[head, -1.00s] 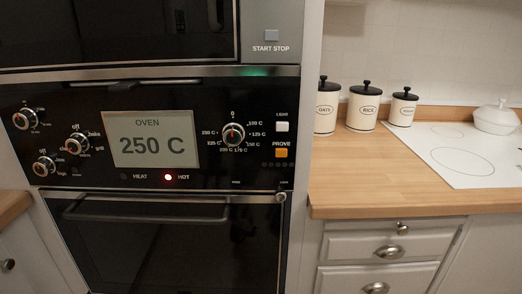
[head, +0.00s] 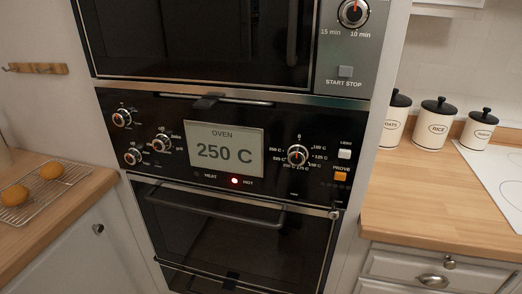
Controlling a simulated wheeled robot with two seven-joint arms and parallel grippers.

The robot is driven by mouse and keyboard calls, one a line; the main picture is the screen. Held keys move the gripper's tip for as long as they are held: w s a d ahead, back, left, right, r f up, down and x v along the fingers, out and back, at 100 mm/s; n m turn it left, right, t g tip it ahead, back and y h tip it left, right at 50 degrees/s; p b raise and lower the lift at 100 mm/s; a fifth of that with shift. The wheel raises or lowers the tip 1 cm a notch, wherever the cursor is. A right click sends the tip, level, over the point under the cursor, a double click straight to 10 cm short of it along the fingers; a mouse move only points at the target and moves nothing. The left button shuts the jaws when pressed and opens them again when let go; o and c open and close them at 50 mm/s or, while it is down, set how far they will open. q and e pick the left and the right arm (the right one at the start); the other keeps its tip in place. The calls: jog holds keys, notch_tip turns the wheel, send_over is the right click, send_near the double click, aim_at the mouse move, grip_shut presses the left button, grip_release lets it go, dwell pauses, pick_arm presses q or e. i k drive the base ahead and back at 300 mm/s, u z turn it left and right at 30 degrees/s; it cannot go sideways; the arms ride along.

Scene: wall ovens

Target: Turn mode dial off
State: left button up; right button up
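The black oven control panel (head: 225,180) fills the middle of the head view. Three small round dials sit on its left part: an upper left dial (head: 122,118), a middle dial (head: 160,143) and a lower left dial (head: 133,156). Their labels are too small to read surely, so I cannot tell which one is the mode dial. A temperature dial (head: 297,155) with degree marks sits right of the display (head: 224,150), which reads "OVEN 250 C". Neither of my grippers is in view.
The lower oven door with its handle (head: 213,207) is shut. An upper oven with a timer dial (head: 353,12) stands above. A left counter holds a wire rack with yellow-orange round items (head: 52,171). A right wooden counter (head: 420,200) holds canisters (head: 433,123).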

aim_at(162, 142)
jog(key=u, duration=0.45)
jog(key=k, duration=1.15)
jog(key=u, duration=1.45)
jog(key=i, duration=0.8)
jog(key=z, duration=0.65)
jog(key=i, duration=0.55)
jog(key=z, duration=0.6)
